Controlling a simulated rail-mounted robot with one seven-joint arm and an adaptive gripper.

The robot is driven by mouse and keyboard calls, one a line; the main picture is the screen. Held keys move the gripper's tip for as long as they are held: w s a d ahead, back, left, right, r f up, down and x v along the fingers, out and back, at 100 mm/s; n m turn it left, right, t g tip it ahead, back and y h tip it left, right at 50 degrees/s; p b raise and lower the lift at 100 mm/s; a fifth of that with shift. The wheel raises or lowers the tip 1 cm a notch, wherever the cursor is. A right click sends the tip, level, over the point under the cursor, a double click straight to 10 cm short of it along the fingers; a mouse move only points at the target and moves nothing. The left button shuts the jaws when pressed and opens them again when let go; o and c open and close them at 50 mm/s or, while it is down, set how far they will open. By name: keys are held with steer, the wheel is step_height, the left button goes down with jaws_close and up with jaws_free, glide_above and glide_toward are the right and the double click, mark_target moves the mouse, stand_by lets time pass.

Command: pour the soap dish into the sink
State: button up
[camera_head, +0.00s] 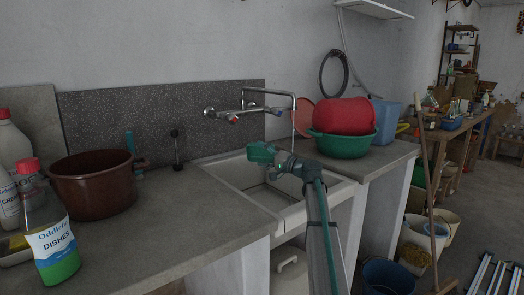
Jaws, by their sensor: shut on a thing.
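My gripper (280,161) is above the sink, shut on a small green piece that I take to be the soap dish (261,153). The dish sticks out to the left of the fingers and looks tilted; its inside and any contents are too small to make out. The pale rectangular sink (230,178) is set in the grey counter below. My gripper and arm hide part of its basin and right side. I cannot tell whether anything lies in the basin.
A wall tap (250,112) with a long spout stands behind the sink. A brown pot (92,184) and a dish soap bottle (52,235) are on the left counter. A green basin (343,144) with a red tub (343,116) sits to the right.

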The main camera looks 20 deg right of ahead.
steer(key=shift+w+d+r+m+g+h+p, duration=0.2)
steer(key=shift+m+p, duration=0.45)
steer(key=shift+p, duration=1.15)
steer(key=shift+w+d+r+m+g+h+p, duration=0.2)
steer(key=shift+m+p, duration=0.45)
steer(key=shift+p, duration=1.1)
steer(key=m+p, duration=0.1)
steer(key=p, duration=0.3)
steer(key=shift+w+a+p, duration=0.1)
steer(key=shift+w+p, duration=0.2)
steer(key=shift+w, duration=0.05)
steer(key=shift+m+h+p, duration=0.3)
steer(key=shift+m+p, duration=0.1)
steer(key=m+p, duration=0.1)
steer(key=p, duration=0.2)
steer(key=shift+w+g+p, duration=0.25)
steer(key=shift+g+p, duration=0.1)
steer(key=shift+g, duration=0.05)
steer(key=shift+d+p, duration=0.2)
steer(key=shift+p, duration=0.25)
steer(key=w+m+p, duration=0.1)
steer(key=p, duration=0.2)
steer(key=w+d+m+g+p, duration=0.1)
steer(key=p, duration=0.2)
steer(key=shift+d+f, duration=0.15)
steer(key=shift+f, duration=0.05)
steer(key=m+p, duration=0.1)
steer(key=p, duration=0.2)
steer(key=shift+w+d+f, duration=0.1)
steer(key=shift+w, duration=0.05)
